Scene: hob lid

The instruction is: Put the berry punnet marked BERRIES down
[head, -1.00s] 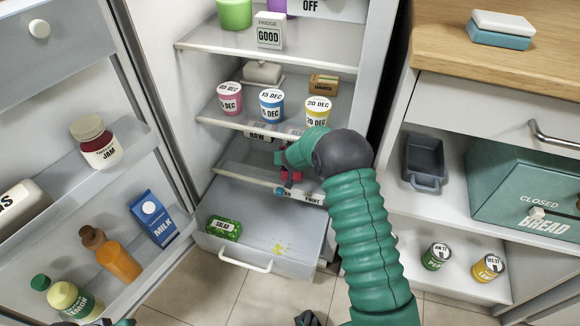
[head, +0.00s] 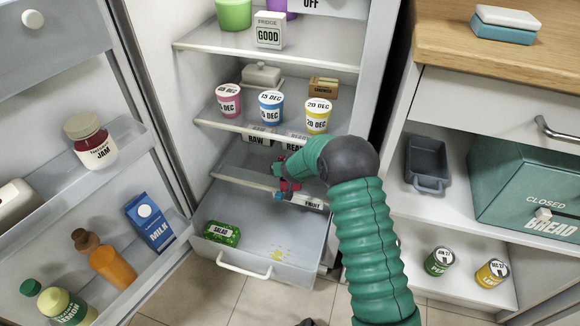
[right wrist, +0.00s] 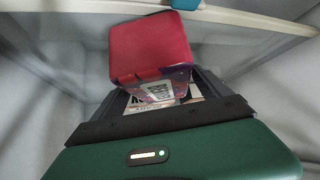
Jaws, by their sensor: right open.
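The berry punnet (right wrist: 150,48) is a red box with a printed label on its near side in the right wrist view. Its wording is too blurred to read. In the head view its red body (head: 289,186) shows small at the low fridge shelf above the drawer. My right gripper (head: 281,170) is open at the punnet, mostly hidden by my green arm. In the right wrist view the punnet lies just ahead of the gripper's dark parts. I cannot tell whether they touch. My left gripper is not in view.
The open drawer (head: 275,225) below holds a salad pack (head: 222,233) and has a yellow stain. The shelf above (head: 235,117) holds several pots. The open fridge door (head: 135,165) stands left, carrying bottles, jam and milk. A cabinet (head: 470,90) stands right.

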